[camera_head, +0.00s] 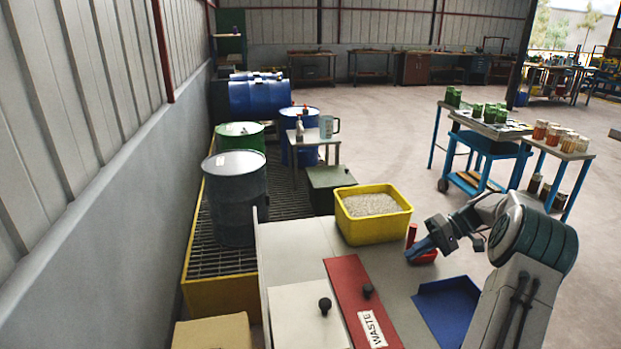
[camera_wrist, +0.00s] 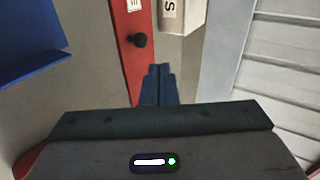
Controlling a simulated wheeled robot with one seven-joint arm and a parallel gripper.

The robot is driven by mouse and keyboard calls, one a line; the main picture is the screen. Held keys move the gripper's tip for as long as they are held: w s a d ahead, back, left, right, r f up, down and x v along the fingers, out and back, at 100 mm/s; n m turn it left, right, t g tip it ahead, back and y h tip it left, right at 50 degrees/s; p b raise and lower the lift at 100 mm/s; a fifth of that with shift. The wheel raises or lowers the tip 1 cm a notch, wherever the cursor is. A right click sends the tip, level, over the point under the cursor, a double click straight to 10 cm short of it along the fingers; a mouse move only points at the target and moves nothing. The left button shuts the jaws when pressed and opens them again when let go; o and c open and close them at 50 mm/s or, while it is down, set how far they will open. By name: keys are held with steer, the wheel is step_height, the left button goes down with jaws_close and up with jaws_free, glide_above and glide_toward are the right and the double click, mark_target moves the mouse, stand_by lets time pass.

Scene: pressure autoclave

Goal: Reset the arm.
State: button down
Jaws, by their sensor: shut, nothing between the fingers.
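My arm reaches in from the right in the head view, bent at the elbow. My gripper (camera_head: 412,254) is above the grey bench top, close to a small red object (camera_head: 424,255); I cannot tell if they touch. In the wrist view my gripper's fingers (camera_wrist: 158,70) are together with nothing between them. They point toward a red panel (camera_wrist: 131,62) with a black knob (camera_wrist: 137,40).
A yellow bin of granules (camera_head: 372,238) stands just behind my gripper. A blue tray (camera_head: 447,308) lies in front to the right. The red WASTE lid (camera_head: 357,290) and a white lid (camera_head: 300,318) have knobs. Drums (camera_head: 236,205) stand at left. Open floor lies beyond.

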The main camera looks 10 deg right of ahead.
steer(key=s+a+r+g+h, duration=0.1)
steer(key=s+a+r+h, duration=0.2)
steer(key=a, duration=0.5)
steer(key=s+a+r+g+h, duration=0.1)
steer(key=s+a+r+h, duration=0.3)
steer(key=a, duration=0.5)
steer(key=s+a+t+h, duration=0.2)
steer(key=s+a, duration=0.1)
steer(key=s, duration=0.5)
steer(key=s+a+t+h+p, duration=0.1)
steer(key=s+a, duration=0.3)
steer(key=s, duration=0.5)
steer(key=shift+s+a+r+m+t+h, duration=0.2)
steer(key=shift+m+t+h, duration=0.1)
steer(key=shift+t+h, duration=0.5)
